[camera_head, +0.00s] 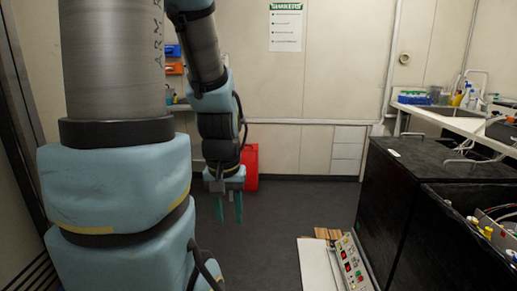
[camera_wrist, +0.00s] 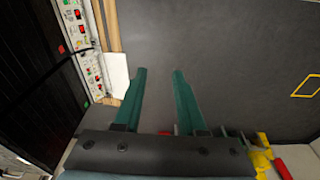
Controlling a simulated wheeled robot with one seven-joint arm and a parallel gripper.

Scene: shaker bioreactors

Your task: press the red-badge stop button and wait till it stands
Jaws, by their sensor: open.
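A sloped control panel (camera_head: 352,262) with red and green buttons or lights and dark knobs stands at the lower right of the head view. It also shows in the wrist view (camera_wrist: 84,45), at upper left. Several red spots show on or beside it, but they are too small for me to tell which is the red-badge stop button. My gripper (camera_head: 229,212) hangs with its green fingers pointing down, left of the panel and apart from it. In the wrist view my gripper (camera_wrist: 159,73) is open and empty, with bare floor between its fingertips.
A black bioreactor cabinet (camera_head: 400,205) stands right of the panel, with an open dark tub (camera_head: 450,235) in front. A white bench (camera_head: 450,120) is behind. A red container (camera_head: 250,167) stands on the floor behind my gripper. The grey floor (camera_head: 290,215) between is clear.

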